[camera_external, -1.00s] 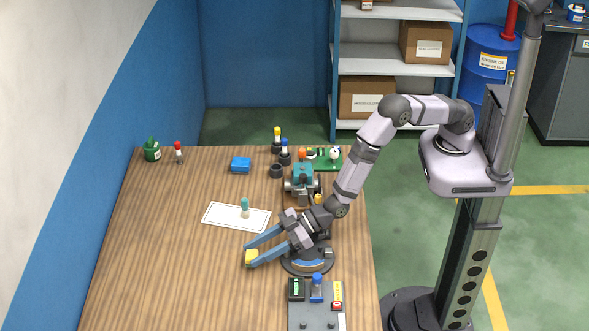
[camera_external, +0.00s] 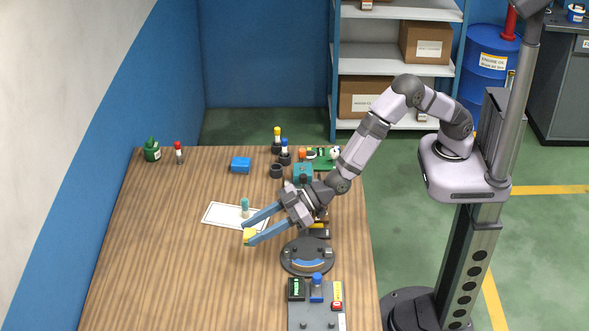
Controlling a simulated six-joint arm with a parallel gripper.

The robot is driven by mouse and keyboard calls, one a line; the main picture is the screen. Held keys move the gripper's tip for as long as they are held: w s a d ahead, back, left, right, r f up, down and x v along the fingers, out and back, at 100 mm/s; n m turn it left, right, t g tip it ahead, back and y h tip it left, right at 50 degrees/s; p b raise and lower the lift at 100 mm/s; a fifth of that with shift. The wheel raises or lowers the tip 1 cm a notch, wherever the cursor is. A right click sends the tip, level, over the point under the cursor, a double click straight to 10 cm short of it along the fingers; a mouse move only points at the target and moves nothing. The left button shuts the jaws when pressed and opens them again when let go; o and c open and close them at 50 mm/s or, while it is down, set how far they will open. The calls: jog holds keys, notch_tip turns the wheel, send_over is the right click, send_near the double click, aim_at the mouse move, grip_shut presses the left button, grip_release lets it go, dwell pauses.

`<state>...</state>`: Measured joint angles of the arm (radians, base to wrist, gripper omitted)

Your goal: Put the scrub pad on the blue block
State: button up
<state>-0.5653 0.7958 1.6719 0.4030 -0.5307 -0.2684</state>
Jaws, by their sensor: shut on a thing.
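The blue block (camera_external: 241,165) sits on the wooden table towards the back, left of the dark round holders. The scrub pad (camera_external: 249,237) is a small yellow piece with a darker side, held at the tips of my gripper (camera_external: 247,231). My gripper has long blue fingers and is shut on the pad. It is in front of the blue block and a little right of it in the picture, over the near edge of the white sheet. The fingers hide part of the pad and part of the sheet.
A teal-topped peg (camera_external: 245,207) stands on the white sheet (camera_external: 221,214), close behind the fingers. A teal machine (camera_external: 303,172) and a round grey base (camera_external: 308,257) stand to the right. A red-topped peg (camera_external: 179,153) and green container (camera_external: 152,150) stand back left. The left table is clear.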

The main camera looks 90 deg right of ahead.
jog(key=w+d+r+m+h+b, duration=0.15)
jog(key=w+d, duration=0.35)
jog(key=d, duration=0.5)
notch_tip(320, 180, up, 2)
jog(key=m+h+b, duration=0.2)
jog(key=m+h, duration=0.1)
send_over(248, 161)
jog(key=shift+n+t, duration=0.25)
jog(key=shift+t, duration=0.15)
jog(key=shift+a+f+p, duration=0.1)
jog(key=shift+f+p, duration=0.6)
jog(key=shift+f, duration=4.1)
jog(key=shift+f, duration=0.2)
jog(key=o, duration=1)
jog(key=shift+s, duration=0.1)
jog(key=shift+r, duration=0.1)
